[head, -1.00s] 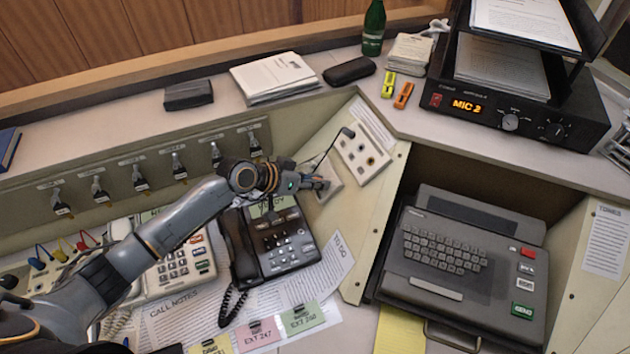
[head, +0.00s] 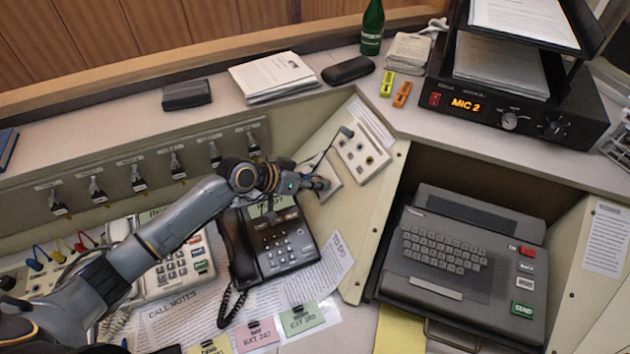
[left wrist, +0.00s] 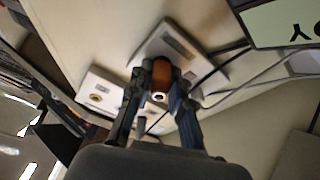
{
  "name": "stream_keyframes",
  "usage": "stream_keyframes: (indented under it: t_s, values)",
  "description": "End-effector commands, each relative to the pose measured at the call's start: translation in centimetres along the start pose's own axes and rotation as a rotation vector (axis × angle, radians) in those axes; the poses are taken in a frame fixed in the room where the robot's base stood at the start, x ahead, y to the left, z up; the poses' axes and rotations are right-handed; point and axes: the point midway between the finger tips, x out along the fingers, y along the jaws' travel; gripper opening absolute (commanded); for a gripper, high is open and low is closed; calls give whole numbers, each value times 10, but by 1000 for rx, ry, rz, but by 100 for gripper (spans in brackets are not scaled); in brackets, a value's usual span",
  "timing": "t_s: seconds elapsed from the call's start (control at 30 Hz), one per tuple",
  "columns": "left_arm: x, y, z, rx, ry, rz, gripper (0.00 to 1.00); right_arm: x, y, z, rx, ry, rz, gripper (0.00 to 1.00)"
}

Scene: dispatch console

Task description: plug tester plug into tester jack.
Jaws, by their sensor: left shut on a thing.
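My left gripper (head: 322,184) reaches to the slanted side panel right of the dark phone. In the left wrist view, my left gripper (left wrist: 160,98) is shut on an orange-brown cylinder with a pale, holed end, which looks like the tester plug (left wrist: 162,74). Behind it is a light square plate (left wrist: 205,62), which also shows beside the gripper in the head view (head: 332,170). Whether the plug touches or enters it, I cannot tell. Neither plate's label is readable. My right gripper is out of view.
The dark phone (head: 282,240) stands just below my left gripper. A keyboard terminal (head: 452,255) sits to the right.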

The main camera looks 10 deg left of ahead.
Motion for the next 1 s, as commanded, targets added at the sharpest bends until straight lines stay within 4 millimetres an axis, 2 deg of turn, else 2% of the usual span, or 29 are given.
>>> stream_keyframes:
  t_s: [0.33, 0.37, 0.4, 0.5, 0.7, 0.83, 1.0]
  values:
    - [2, 0, 1, 0, 0, 0, 0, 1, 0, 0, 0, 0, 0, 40]
    - [2, 0, 1, 0, 0, 0, 22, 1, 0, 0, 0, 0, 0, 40]
    - [2, 0, 1, 0, 0, 0, 30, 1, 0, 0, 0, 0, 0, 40]
    - [2, 0, 1, 0, 0, 0, 46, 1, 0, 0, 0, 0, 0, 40]
    - [2, 0, 1, 0, 0, 0, 46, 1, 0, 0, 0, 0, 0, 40]
    - [2, 0, 1, 0, 0, 0, 69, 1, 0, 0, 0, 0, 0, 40]
    - [2, 0, 1, 0, 0, 0, 69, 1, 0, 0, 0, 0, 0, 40]
